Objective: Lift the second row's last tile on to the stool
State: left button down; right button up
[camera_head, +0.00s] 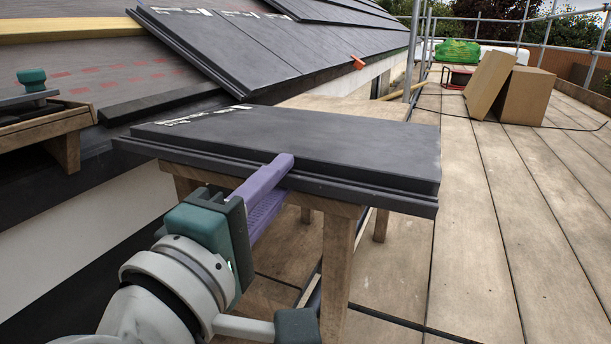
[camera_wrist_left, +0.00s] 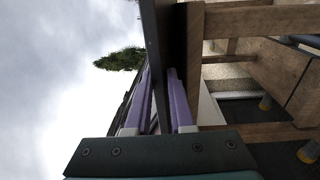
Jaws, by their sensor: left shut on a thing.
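A dark grey tile (camera_head: 310,142) lies flat over the wooden stool (camera_head: 338,262), overhanging it at the front and right. My left gripper (camera_head: 272,190) is shut on the tile's front edge, with one purple finger above and the other below. In the left wrist view, the gripper (camera_wrist_left: 162,95) has the tile's dark edge (camera_wrist_left: 157,45) between its fingers. The stool (camera_wrist_left: 245,25) shows close against the tile's underside there; I cannot tell whether they touch everywhere. The tile hides most of the stool's top. My right gripper is not in view.
Laid roof tiles (camera_head: 250,45) slope up behind, with an orange clip (camera_head: 357,62) at their edge. A wooden stand (camera_head: 60,135) is at the left. Cardboard boxes (camera_head: 525,95) stand at the back right. The plank deck (camera_head: 480,220) is clear at the right.

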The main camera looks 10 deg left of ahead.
pick_arm(q)
jog(key=shift+r, duration=0.1)
jog(key=c, duration=0.7)
grip_release()
jog(key=p+v, duration=0.2)
jog(key=v, duration=0.5)
jog(key=shift+s, duration=0.2)
notch_tip(320, 180, up, 5)
jog(key=p, duration=0.5)
